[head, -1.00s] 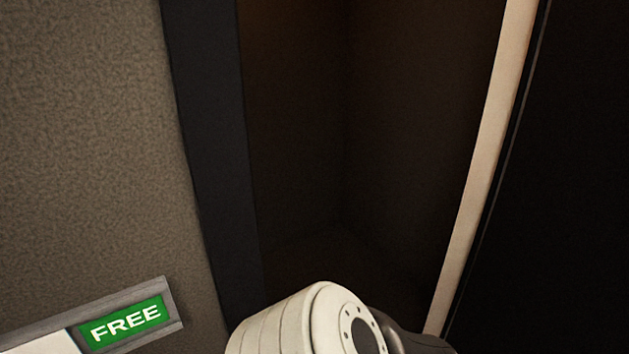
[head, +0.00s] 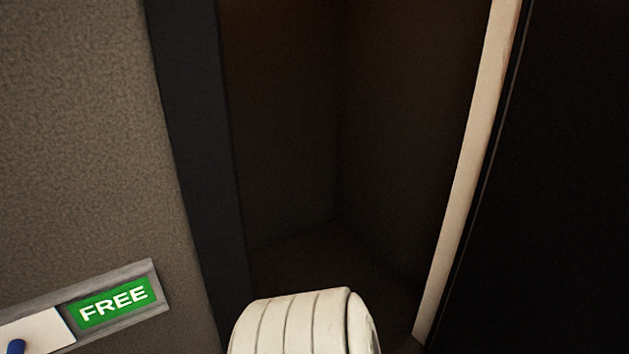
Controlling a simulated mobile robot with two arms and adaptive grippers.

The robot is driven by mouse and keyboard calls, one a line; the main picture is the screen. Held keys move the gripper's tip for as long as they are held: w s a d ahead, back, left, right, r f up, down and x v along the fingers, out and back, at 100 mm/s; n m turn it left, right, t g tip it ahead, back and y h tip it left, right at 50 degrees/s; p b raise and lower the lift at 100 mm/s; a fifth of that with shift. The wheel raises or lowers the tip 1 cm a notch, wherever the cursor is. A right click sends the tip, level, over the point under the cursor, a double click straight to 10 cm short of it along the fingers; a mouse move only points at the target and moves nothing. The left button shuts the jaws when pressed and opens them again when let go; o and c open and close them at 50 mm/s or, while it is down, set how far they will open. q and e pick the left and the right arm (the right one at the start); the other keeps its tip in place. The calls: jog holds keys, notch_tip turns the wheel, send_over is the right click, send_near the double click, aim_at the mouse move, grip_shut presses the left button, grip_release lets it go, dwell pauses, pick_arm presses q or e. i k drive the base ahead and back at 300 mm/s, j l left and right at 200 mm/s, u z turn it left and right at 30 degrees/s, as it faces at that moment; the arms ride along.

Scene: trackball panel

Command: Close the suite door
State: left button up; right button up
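The suite door (head: 575,180) appears to be the dark panel on the right of the head view, with a pale edge (head: 468,165) facing me. It stands open: a dark gap shows between that edge and the dark door frame (head: 195,150) on the left. A white rounded link of my own arm is at the bottom middle, in front of the gap; I cannot tell which arm. Neither gripper is in view, so any contact with the door is hidden. No handle shows.
A grey-brown textured wall (head: 80,130) fills the left side. A sign holder with a green FREE sign (head: 113,303) and a small blue knob (head: 15,347) is on it. The recess (head: 340,130) behind the gap is dim and looks empty.

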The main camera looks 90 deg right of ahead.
aim_at(544, 269)
jog(key=k+j+z, duration=0.4)
jog(key=k+j, duration=0.25)
jog(key=k+j+z, duration=0.4)
jog(key=k, duration=0.3)
jog(key=k+l+z, duration=0.8)
jog(key=l+z, duration=0.25)
jog(key=l, duration=0.2)
jog(key=k+l+z, duration=0.25)
jog(key=l, duration=0.15)
jog(key=i+l, duration=0.1)
jog(key=l, duration=0.2)
jog(key=i+l+z, duration=0.1)
jog(key=l, duration=0.15)
jog(key=k+l, duration=0.1)
jog(key=k, duration=0.65)
jog(key=i+j+z, duration=0.1)
jog(key=i+j, duration=0.5)
